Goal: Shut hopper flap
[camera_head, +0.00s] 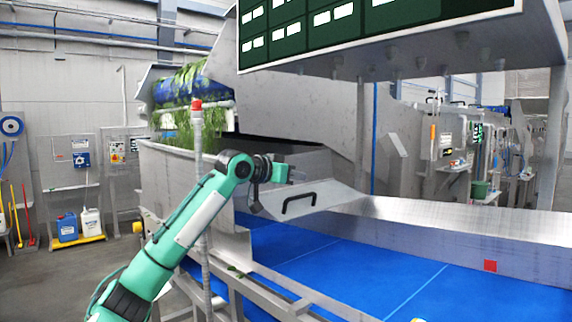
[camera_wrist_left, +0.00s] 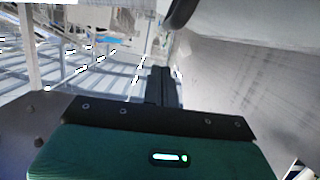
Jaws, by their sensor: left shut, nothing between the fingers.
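The hopper flap (camera_head: 335,198) is a grey metal plate with a black bar handle (camera_head: 299,204). It slopes outward and down below a dark opening in the grey hopper housing (camera_head: 300,105), above the blue belt. My left gripper (camera_head: 300,175) is at the flap's upper left part, just above the handle; I cannot tell whether it touches. In the left wrist view its dark fingers (camera_wrist_left: 163,87) are together and empty. A grey metal surface, apparently the flap (camera_wrist_left: 240,85), fills the right side there, with a black curved bar at the top. My right gripper is out of view.
The blue belt (camera_head: 345,270) runs below, with a steel side wall (camera_head: 460,228) behind it. A grey post with a red cap (camera_head: 197,105) stands beside my left arm. A dark green display panel (camera_head: 370,28) overhangs above. Jugs (camera_head: 91,222) stand at the far left.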

